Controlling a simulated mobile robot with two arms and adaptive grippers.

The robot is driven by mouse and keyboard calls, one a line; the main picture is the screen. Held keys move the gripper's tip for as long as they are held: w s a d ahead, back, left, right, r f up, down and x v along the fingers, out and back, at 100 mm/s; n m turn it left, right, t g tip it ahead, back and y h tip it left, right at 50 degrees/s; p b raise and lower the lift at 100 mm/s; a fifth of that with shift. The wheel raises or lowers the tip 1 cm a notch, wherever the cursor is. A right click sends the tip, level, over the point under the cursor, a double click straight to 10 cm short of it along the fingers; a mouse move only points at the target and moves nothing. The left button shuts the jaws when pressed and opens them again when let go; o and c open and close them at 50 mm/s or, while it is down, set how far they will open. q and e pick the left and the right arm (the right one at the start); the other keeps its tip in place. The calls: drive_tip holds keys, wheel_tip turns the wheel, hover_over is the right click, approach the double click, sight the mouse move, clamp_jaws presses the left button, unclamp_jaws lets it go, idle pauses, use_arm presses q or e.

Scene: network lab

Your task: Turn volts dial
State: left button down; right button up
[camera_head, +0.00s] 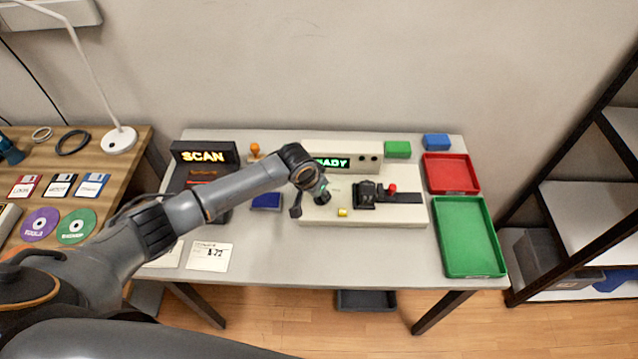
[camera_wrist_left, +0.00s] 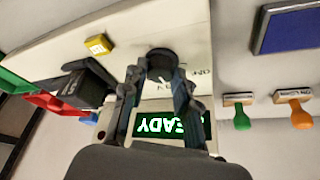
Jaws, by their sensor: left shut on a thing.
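The light-coloured device (camera_head: 400,213) stands on the grey table, with a green display (camera_head: 331,162) whose visible letters end in "ADY". In the left wrist view the volts dial (camera_wrist_left: 160,62) is a dark round knob on the device's top, with partly hidden lettering beside it. My left gripper (camera_head: 311,203) reaches down onto the left part of the device. In the left wrist view its two fingers (camera_wrist_left: 158,84) stand on either side of the knob and are shut on it. The gripper mostly hides the dial in the head view. My right gripper is not in view.
A small yellow block (camera_head: 342,212), a black fixture (camera_head: 366,194) and a red knob (camera_head: 392,187) are right of my gripper. A SCAN unit (camera_head: 204,153) stands left, near a blue pad (camera_head: 266,201). Red (camera_head: 452,188) and green (camera_head: 442,240) trays lie right.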

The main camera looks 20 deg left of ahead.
use_arm(q)
drive_tip(key=shift+n+y+p, duration=0.4)
drive_tip(key=shift+n+p, duration=0.4)
drive_tip(key=shift+n, duration=0.1)
drive_tip(key=c, duration=1)
unclamp_jaws()
drive_tip(key=v, duration=1.2)
drive_tip(key=shift+s+d, duration=0.1)
drive_tip(key=shift+s, duration=0.05)
drive_tip(key=shift+f, duration=0.1)
